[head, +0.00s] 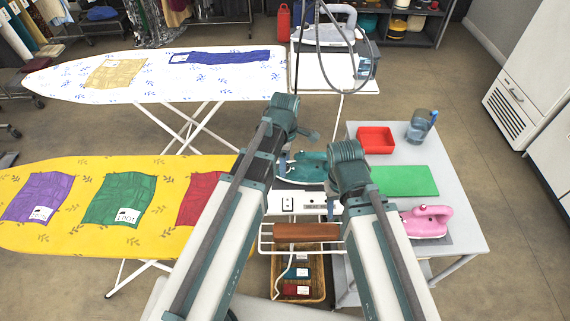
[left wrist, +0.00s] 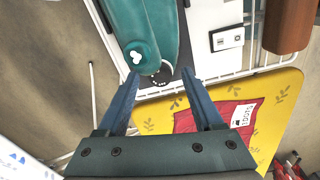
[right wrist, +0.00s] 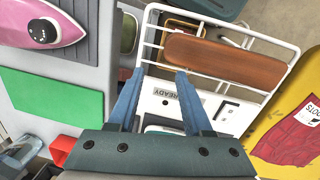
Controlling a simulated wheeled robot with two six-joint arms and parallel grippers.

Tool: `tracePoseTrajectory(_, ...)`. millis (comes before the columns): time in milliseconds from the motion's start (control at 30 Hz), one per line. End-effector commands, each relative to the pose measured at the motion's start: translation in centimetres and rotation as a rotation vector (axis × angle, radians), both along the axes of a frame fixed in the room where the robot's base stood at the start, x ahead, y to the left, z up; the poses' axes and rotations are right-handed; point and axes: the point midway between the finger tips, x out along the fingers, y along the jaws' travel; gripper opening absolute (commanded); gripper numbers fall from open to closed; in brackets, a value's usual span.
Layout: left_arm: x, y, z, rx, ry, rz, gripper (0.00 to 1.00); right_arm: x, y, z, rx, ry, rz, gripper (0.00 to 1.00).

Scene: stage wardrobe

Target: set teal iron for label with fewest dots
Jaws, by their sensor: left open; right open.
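The teal iron (head: 308,168) rests on the white stand at the right end of the yellow ironing board (head: 85,165). Purple (head: 38,196), green (head: 119,199) and red (head: 197,197) cloths lie on the board with white labels; label details are mostly too small to read. My left gripper (left wrist: 161,73) is open and empty by the iron's dial end. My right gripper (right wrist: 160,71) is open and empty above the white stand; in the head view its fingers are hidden.
A pink iron (head: 428,220), green mat (head: 405,181), red tray (head: 376,140) and blue jug (head: 421,125) stand on the right table (head: 465,215). A brown roll (head: 306,232) sits above a wicker basket (head: 322,286). A white patterned board (head: 150,72) stands behind.

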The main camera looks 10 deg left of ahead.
Motion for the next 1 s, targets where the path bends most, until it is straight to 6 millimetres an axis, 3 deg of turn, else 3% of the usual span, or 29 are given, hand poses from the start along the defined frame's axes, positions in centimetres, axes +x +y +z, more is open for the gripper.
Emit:
tracePoseTrajectory(100,0.00,0.00,0.06,0.000,0.000,0.000,0.66,0.00,0.00,0.06,0.000,0.000,0.000,0.50)
tracePoseTrajectory(467,0.00,0.00,0.06,0.000,0.000,0.000,0.01,0.00,0.00,0.06,0.000,0.000,0.000,0.50)
tracePoseTrajectory(767,0.01,0.00,0.05,0.000,0.000,-0.018,0.00,0.00,0.01,0.05,0.000,0.000,0.000,0.50)
tracePoseTrajectory(1000,0.01,0.00,0.05,0.000,0.000,-0.135,0.00,0.00,0.01,0.05,0.000,0.000,0.000,0.50)
